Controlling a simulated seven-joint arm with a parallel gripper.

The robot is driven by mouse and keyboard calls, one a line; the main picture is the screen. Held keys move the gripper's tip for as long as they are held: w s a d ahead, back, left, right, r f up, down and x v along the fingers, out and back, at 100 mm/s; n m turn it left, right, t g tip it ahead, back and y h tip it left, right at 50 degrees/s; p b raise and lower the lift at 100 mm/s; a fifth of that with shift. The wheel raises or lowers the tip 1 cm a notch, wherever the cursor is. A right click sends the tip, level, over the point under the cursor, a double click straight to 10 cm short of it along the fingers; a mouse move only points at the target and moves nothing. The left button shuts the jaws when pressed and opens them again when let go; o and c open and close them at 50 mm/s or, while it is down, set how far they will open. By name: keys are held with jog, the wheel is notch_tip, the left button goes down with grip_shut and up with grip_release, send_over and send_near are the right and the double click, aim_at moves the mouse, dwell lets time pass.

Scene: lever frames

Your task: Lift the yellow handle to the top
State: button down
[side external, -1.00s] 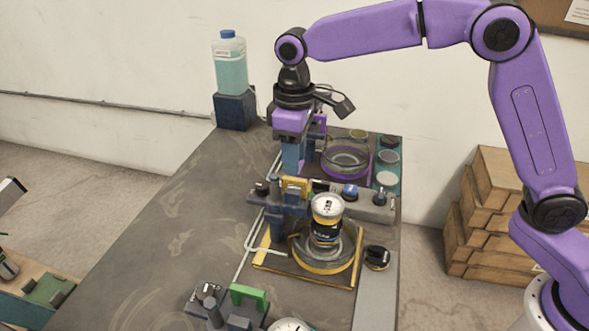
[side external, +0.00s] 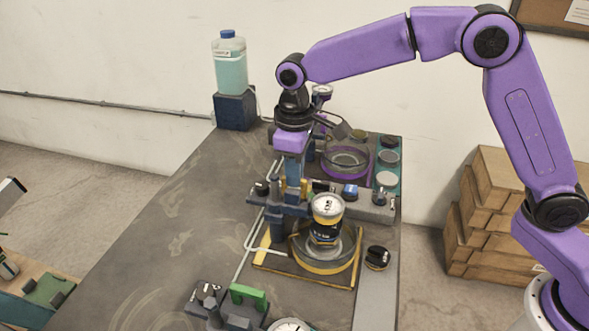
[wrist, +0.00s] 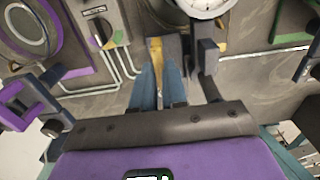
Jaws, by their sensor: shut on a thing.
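The yellow handle (side external: 304,188) sits low on the near lever station, mostly hidden by my gripper in the side view. In the wrist view its yellow part (wrist: 156,48) shows just beyond my blue fingers. My gripper (side external: 292,188) points down over the handle. In the wrist view my gripper (wrist: 158,92) has its fingers close together and shut on the handle.
A green handle (side external: 248,297) is nearer the camera. A blue-capped bottle (side external: 229,62) stands at the back. The table's left side is clear.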

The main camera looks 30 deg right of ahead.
notch_tip(320, 180, up, 5)
jog(key=shift+r, duration=0.15)
jog(key=c, duration=1.3)
grip_release()
jog(key=shift+c, duration=0.2)
jog(key=shift+o, duration=0.9)
notch_tip(320, 180, up, 17)
jog(key=shift+r, duration=0.1)
